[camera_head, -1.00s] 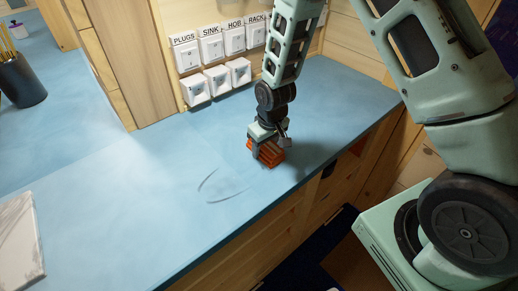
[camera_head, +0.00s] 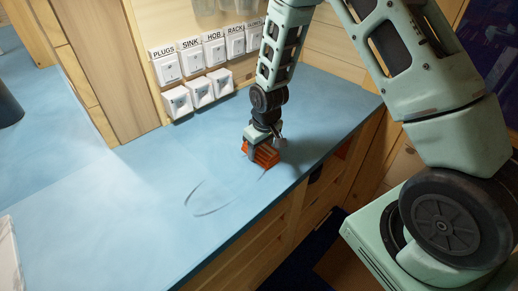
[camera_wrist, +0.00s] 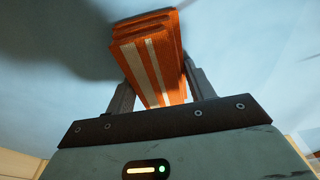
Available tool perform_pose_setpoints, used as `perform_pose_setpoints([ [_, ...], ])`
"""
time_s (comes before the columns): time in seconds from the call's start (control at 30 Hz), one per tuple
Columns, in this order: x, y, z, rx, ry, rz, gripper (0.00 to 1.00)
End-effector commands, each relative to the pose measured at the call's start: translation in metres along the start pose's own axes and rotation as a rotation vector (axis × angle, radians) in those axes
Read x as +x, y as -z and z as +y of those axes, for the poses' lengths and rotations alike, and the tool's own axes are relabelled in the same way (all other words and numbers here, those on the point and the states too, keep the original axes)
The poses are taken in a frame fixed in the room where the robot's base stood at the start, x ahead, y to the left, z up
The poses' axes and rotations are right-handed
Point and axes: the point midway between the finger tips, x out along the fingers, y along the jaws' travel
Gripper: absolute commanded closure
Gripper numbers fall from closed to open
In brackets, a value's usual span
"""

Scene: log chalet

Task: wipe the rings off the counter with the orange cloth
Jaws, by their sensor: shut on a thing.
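The orange cloth (camera_head: 265,155) is a folded pad with pale stripes, pressed down at the blue counter (camera_head: 130,215). My gripper (camera_head: 259,146) is shut on it from above. In the wrist view the cloth (camera_wrist: 150,65) sits between the two fingers (camera_wrist: 160,95). A dark, broken ring mark (camera_head: 210,211) shows on the counter to the left and in front of the cloth. A short dark streak (camera_head: 264,175) lies just beside the cloth's front edge. Whatever lies under the cloth is hidden.
Labelled switches (camera_head: 214,48) and sockets (camera_head: 200,92) line the wall behind. A dark cup (camera_head: 8,108) stands at the far left and a pale slab (camera_head: 8,255) at the lower left. The counter's front edge (camera_head: 255,219) runs close by. The middle left is clear.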

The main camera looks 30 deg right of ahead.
Motion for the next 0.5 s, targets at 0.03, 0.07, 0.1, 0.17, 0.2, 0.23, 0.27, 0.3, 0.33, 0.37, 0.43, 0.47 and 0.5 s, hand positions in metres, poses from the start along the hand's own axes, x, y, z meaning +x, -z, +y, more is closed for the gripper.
perform_pose_setpoints([
  [0.03,-0.003,0.001,0.001,0.001,-0.001,0.000,0.68],
  [0.07,-0.005,0.001,0.000,0.001,0.000,0.001,0.68],
  [0.1,-0.009,0.002,0.000,0.000,0.000,0.001,0.68],
  [0.17,-0.015,0.003,0.000,-0.001,0.000,0.001,0.68],
  [0.2,-0.019,0.003,-0.001,-0.001,0.001,0.001,0.68],
  [0.23,-0.022,0.004,-0.001,-0.001,0.001,0.001,0.68],
  [0.27,-0.025,0.004,-0.001,-0.001,0.001,0.001,0.68],
  [0.3,-0.029,0.005,-0.001,-0.001,0.001,0.002,0.68],
  [0.33,-0.032,0.005,-0.001,-0.002,0.002,0.002,0.68],
  [0.37,-0.035,0.006,-0.001,-0.002,0.002,0.002,0.68],
  [0.43,-0.041,0.007,-0.002,-0.002,0.002,0.002,0.68],
  [0.47,-0.044,0.007,-0.002,-0.002,0.002,0.003,0.68],
  [0.5,-0.048,0.008,-0.002,-0.002,0.002,0.003,0.68],
])
